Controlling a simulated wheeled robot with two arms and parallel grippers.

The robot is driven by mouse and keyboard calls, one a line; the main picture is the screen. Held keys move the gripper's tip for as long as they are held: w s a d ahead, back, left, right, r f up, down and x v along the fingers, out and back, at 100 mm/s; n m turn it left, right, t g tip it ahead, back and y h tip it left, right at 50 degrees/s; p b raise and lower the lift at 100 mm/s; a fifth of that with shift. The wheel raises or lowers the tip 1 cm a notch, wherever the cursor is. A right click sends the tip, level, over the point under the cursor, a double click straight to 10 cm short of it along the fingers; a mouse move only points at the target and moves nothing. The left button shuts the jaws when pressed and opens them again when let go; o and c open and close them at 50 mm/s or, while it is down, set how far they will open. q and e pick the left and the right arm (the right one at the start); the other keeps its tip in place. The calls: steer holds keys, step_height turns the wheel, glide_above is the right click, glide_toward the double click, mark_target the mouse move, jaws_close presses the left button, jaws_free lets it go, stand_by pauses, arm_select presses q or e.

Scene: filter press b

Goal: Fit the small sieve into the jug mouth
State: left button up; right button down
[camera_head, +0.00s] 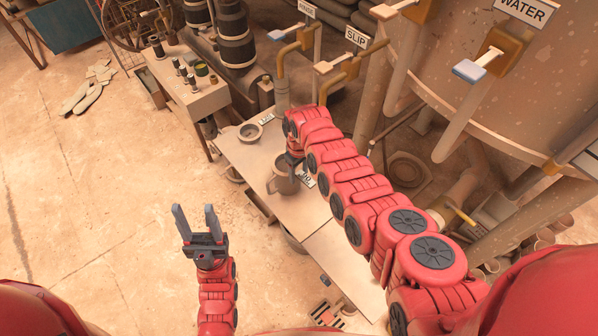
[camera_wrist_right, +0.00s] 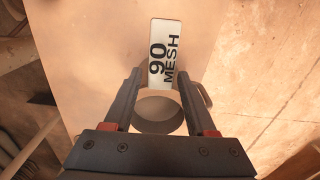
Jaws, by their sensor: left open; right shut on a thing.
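The jug (camera_head: 284,186), grey-beige with a side handle, stands on the pale bench below my right gripper (camera_head: 293,163). My right gripper's fingers also show in the right wrist view (camera_wrist_right: 159,80), shut on a round pale rim, the small sieve (camera_wrist_right: 157,95). It lies over or at the jug mouth; I cannot tell whether it is seated. The jug's handle (camera_wrist_right: 206,95) sticks out to the right there. In the head view the gripper hides the sieve. My left gripper (camera_head: 197,222) is open and empty, over the floor left of the bench.
A larger ring (camera_head: 250,132) lies on the bench (camera_head: 309,211) beyond the jug. A "90 MESH" label (camera_wrist_right: 166,53) lies near the jug. Left behind is a side table (camera_head: 194,96) with small jars. Pipes and a large tank (camera_head: 500,75) stand right.

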mark_target(299, 172)
steer(key=shift+c, duration=1)
jaws_free()
steer(key=shift+f, duration=0.1)
steer(key=shift+w+r, duration=0.1)
steer(key=shift+r, duration=0.25)
step_height(299, 172, up, 12)
steer(key=shift+f+b, duration=0.2)
steer(key=shift+b, duration=0.2)
steer(key=shift+f, duration=0.1)
